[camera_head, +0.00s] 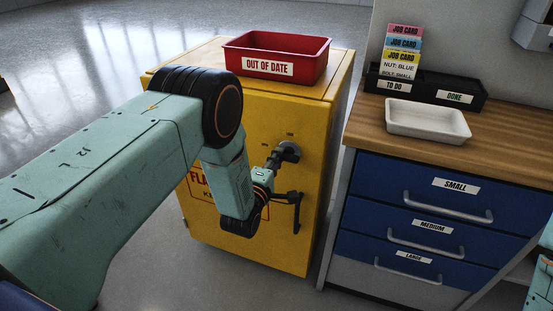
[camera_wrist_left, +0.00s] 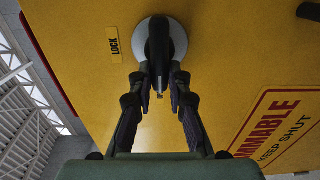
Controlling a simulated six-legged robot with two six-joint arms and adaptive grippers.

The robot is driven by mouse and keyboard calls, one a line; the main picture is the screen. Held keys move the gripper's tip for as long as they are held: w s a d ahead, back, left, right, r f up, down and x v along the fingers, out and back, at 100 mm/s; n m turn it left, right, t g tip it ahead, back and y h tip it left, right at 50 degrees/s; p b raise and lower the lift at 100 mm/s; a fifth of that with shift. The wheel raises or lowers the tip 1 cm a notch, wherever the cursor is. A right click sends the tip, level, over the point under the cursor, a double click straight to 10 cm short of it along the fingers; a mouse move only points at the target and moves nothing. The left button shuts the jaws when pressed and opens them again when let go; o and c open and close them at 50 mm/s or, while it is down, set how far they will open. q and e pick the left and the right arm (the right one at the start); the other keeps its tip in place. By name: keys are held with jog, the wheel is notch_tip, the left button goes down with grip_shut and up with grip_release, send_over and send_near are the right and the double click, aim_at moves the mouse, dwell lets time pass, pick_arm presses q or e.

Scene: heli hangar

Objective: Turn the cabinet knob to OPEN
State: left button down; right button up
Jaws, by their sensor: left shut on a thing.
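The grey round knob (camera_head: 290,151) with a dark grip bar is on the front of the yellow cabinet (camera_head: 285,225). My left gripper (camera_head: 276,164) reaches it from the left. In the left wrist view, the knob (camera_wrist_left: 174,40) has its dark bar running up and down the picture, and my left gripper (camera_wrist_left: 160,82) has its fingertips shut on the near end of that bar. A LOCK label (camera_wrist_left: 115,44) sits left of the knob there. Two small labels by the knob in the head view are too small to read. My right gripper is out of view.
A black door handle (camera_head: 295,205) is below the knob, close to my left wrist. A red OUT OF DATE bin (camera_head: 310,67) stands on the cabinet. A wooden-topped bench (camera_head: 370,128) with blue drawers, a white tray (camera_head: 430,131) and a black card holder (camera_head: 435,90) is at right.

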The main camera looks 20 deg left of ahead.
pick_arm(q)
jog(key=c, duration=1.3)
grip_release()
jog(key=shift+s, duration=0.1)
jog(key=s, duration=1.2)
jog(key=shift+a, duration=0.2)
jog(key=shift+w, duration=0.1)
